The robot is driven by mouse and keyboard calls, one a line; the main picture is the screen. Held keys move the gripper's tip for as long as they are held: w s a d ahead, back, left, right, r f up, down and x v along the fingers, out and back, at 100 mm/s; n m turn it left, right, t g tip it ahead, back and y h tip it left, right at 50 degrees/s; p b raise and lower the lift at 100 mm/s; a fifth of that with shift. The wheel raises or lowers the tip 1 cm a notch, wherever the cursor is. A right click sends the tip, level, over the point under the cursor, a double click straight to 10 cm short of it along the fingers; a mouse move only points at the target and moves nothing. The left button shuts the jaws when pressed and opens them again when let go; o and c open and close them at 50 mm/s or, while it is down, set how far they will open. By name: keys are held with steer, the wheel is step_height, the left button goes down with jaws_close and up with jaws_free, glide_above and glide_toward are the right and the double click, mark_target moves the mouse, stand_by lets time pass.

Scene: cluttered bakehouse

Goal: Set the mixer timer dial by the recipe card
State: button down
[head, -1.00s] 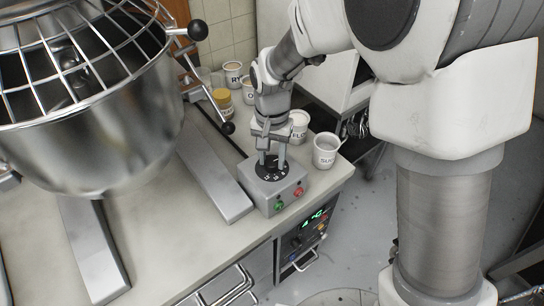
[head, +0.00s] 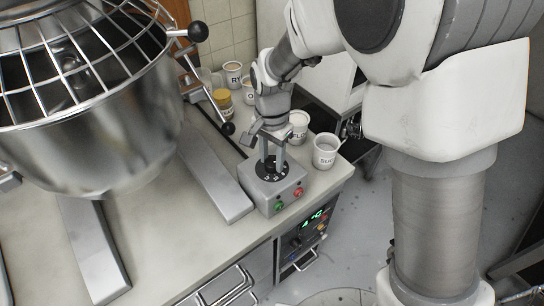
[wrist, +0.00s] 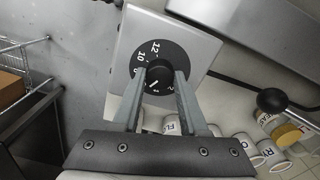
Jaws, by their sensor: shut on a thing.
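The mixer timer dial (head: 272,168) is a black disc with white numbers on top of a grey control box (head: 258,190) on the bench. In the wrist view the dial (wrist: 179,52) shows 12, 10 and 2, and a white pointer line on its black knob (wrist: 155,84). The fingers hide part of the scale, so I cannot tell the exact setting. My gripper (head: 271,160) points down at the dial; in the wrist view its fingers (wrist: 159,77) are shut on the knob from both sides. No recipe card is visible.
A green button (head: 278,205) and a red button (head: 298,193) are on the box front. A sugar pot (head: 325,155) and a flour pot (head: 298,130) stand close behind my gripper. The steel mixer bowl (head: 90,140) and its ball-ended lever (head: 227,128) are to the left.

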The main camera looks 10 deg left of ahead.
mark_target(272, 162)
steer(key=shift+c, duration=2.2)
jaws_free()
step_height(272, 162, up, 17)
steer(key=shift+r+p, duration=0.2)
steer(key=shift+p, duration=0.25)
steer(key=s+d+n+t, duration=0.1)
steer(key=s+d, duration=0.3)
steer(key=d, duration=0.4)
steer(key=s+d+r+n+t, duration=0.1)
steer(key=s+d+n+t, duration=0.1)
steer(key=s+d, duration=0.3)
steer(key=s+d+r+n+t, duration=0.1)
steer(key=s+d, duration=0.4)
steer(key=d, duration=0.6)
steer(key=shift+r+n+t, duration=0.25)
steer(key=shift+n+t, duration=0.35)
steer(key=shift+t, duration=0.2)
